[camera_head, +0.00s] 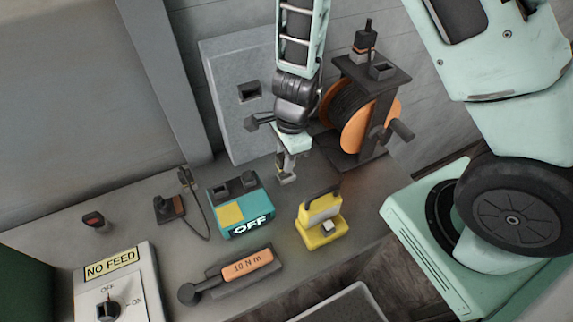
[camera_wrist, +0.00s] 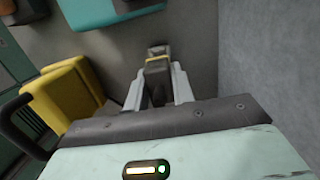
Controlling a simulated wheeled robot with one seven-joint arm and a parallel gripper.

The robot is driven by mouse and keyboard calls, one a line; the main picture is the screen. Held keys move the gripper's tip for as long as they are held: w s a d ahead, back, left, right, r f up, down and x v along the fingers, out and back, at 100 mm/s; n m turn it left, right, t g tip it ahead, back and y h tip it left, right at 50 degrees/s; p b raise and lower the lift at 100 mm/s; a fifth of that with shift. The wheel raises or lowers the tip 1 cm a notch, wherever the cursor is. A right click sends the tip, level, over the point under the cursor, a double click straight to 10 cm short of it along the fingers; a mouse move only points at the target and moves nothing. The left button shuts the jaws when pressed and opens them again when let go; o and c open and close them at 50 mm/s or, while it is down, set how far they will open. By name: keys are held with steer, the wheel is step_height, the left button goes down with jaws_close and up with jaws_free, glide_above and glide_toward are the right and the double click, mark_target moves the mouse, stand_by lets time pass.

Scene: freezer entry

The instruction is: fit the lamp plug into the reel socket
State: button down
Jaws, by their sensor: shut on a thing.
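My gripper (camera_head: 287,168) hangs above the bench in front of the grey wall box. In the wrist view the gripper (camera_wrist: 158,92) is shut on a dark plug with a yellow band (camera_wrist: 157,62), which looks like the lamp plug; its far end is partly hidden. The orange-sided cable reel (camera_head: 358,120) stands behind and right of the gripper. Its top plate carries a dark square reel socket (camera_head: 382,70), which looks empty. The yellow lamp (camera_head: 321,220) stands on the bench, right of and nearer than the gripper; it also shows in the wrist view (camera_wrist: 62,100).
A black plug with an orange band (camera_head: 366,42) stands upright on the reel's top. The reel's crank (camera_head: 398,131) sticks out right. A teal box reading OFF (camera_head: 241,208), a torque wrench (camera_head: 245,268) and a NO FEED switch box (camera_head: 112,285) occupy the bench. The wall box (camera_head: 232,120) stands behind.

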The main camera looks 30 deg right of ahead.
steer(key=shift+r+p, duration=1.85)
steer(key=shift+r, duration=0.25)
